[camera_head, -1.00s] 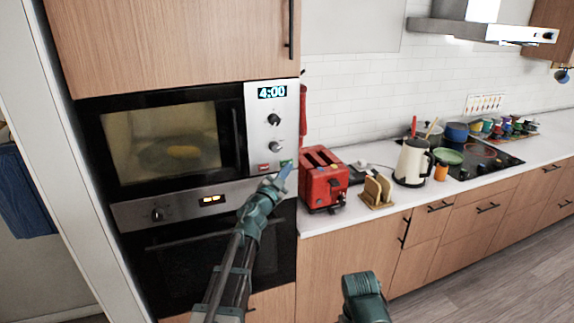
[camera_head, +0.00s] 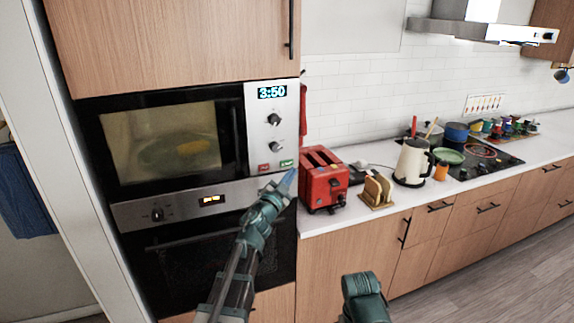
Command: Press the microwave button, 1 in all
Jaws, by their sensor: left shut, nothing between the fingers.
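The microwave (camera_head: 172,138) is built into the wooden cabinet at the left, with its door closed. Its lit window shows a yellow item on a plate. Its display (camera_head: 272,92) reads 3:50. Below two knobs are a red button (camera_head: 263,168) and a green button (camera_head: 287,163). My left gripper (camera_head: 288,180) is shut and empty, its blue tip just below the green button. There seems to be a small gap between them. My right arm shows only as a green link at the bottom; its gripper is out of view.
A red toaster (camera_head: 324,184) stands on the white counter just right of my left gripper. A toast rack (camera_head: 376,191), a cream kettle (camera_head: 411,163) and a hob stand further right. An oven (camera_head: 190,262) is below the microwave.

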